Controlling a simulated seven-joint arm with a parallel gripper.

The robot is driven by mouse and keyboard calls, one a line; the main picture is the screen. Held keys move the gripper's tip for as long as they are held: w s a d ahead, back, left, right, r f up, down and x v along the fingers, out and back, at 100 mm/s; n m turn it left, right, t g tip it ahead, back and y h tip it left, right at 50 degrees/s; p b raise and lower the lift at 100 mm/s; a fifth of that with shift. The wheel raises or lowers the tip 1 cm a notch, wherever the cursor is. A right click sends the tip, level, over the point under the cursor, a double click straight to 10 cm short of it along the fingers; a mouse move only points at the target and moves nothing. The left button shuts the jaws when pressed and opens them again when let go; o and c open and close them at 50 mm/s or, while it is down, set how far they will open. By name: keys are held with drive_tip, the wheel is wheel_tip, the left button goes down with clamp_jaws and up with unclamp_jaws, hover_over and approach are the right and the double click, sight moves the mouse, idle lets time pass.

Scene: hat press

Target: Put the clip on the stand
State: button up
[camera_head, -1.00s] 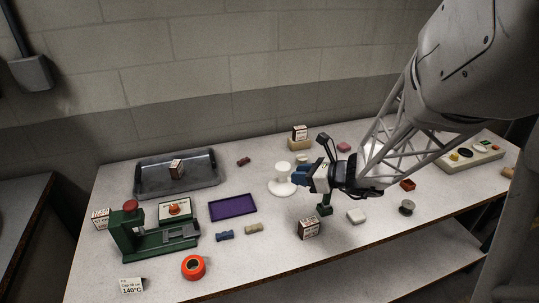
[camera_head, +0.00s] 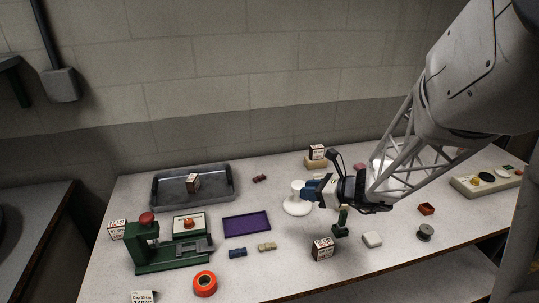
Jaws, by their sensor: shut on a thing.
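My gripper (camera_head: 313,190) is at the middle of the table, reaching in from the right. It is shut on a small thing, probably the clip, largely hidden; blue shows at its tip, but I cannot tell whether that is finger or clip. A white piece with a round base (camera_head: 297,209) and a smaller raised top, apparently the stand, is just left of and below the gripper tip in the picture. The gripper overlaps its right side in view; I cannot tell whether they touch. A blue small piece (camera_head: 237,253) and a beige one (camera_head: 267,247) lie on the table.
A green press (camera_head: 165,252) and grey tray (camera_head: 220,188) stand at left. A purple tray (camera_head: 246,224) lies left of the stand. A green upright piece (camera_head: 341,224), a small box (camera_head: 322,249) and a white block (camera_head: 372,239) are near the gripper. An orange ring (camera_head: 204,284) lies in front.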

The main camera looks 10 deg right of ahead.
hover_over(300, 185)
drive_tip(key=shift+d+f, duration=0.1)
drive_tip(key=shift+f, duration=0.5)
drive_tip(key=shift+f, duration=0.1)
drive_tip(key=shift+f, duration=1.65)
drive_tip(key=shift+f, duration=0.15)
drive_tip(key=o, duration=0.9)
drive_tip(key=shift+d+r, duration=0.1)
drive_tip(key=shift+r, duration=0.1)
drive_tip(key=v, duration=1.1)
drive_tip(key=shift+s+d, duration=0.25)
drive_tip(key=shift+s, duration=0.05)
drive_tip(key=shift+a+r, duration=0.1)
drive_tip(key=shift+r, duration=0.1)
